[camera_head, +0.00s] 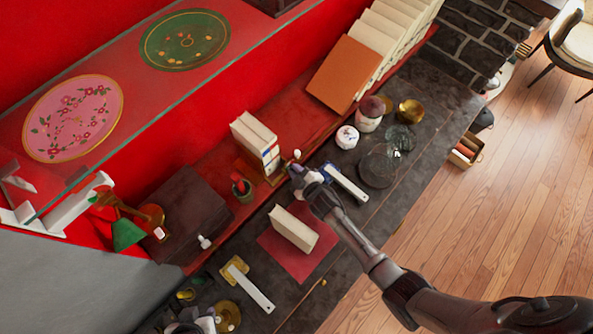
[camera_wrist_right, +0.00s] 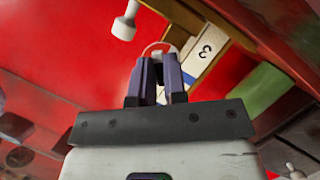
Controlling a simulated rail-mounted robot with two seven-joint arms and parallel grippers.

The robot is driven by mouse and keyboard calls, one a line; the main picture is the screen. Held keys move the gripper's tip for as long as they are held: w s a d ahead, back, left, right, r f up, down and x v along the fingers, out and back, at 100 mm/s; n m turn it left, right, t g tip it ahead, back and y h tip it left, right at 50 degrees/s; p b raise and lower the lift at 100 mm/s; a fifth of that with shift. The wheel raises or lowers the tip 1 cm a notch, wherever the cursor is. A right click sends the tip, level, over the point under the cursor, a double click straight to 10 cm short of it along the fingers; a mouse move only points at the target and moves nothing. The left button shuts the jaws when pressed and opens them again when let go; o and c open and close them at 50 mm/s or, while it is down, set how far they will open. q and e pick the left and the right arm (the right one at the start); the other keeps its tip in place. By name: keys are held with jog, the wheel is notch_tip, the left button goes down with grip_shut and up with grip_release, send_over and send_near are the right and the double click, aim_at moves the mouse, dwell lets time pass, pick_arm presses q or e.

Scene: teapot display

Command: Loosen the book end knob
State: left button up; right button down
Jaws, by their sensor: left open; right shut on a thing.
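The wooden book end (camera_head: 272,178) stands on the red shelf against a short row of cream books (camera_head: 254,136). My right gripper (camera_head: 297,172) is beside the book end, its arm coming from the lower right. In the right wrist view its two dark fingers (camera_wrist_right: 159,70) are closed on a pale knob (camera_wrist_right: 160,47), mostly hidden between them. The wooden book end and a book marked 3 (camera_wrist_right: 204,51) show just behind the fingers. My left gripper (camera_head: 192,324) is only partly seen at the bottom left edge, open and away from the book end.
A small potted cactus (camera_head: 241,188) stands left of the book end. A white-handled tool (camera_head: 345,182) and a book on a red mat (camera_head: 293,229) lie near my right gripper. Glass dishes (camera_head: 379,165) and jars stand to the right. Another white knob (camera_wrist_right: 124,27) shows in the wrist view.

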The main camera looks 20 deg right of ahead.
dwell(0.3)
jog(key=c, duration=1.2)
grip_release()
jog(key=shift+s, duration=0.1)
jog(key=shift+s+r, duration=0.1)
jog(key=shift+s, duration=0.15)
jog(key=v, duration=1.3)
jog(key=shift+r, duration=0.1)
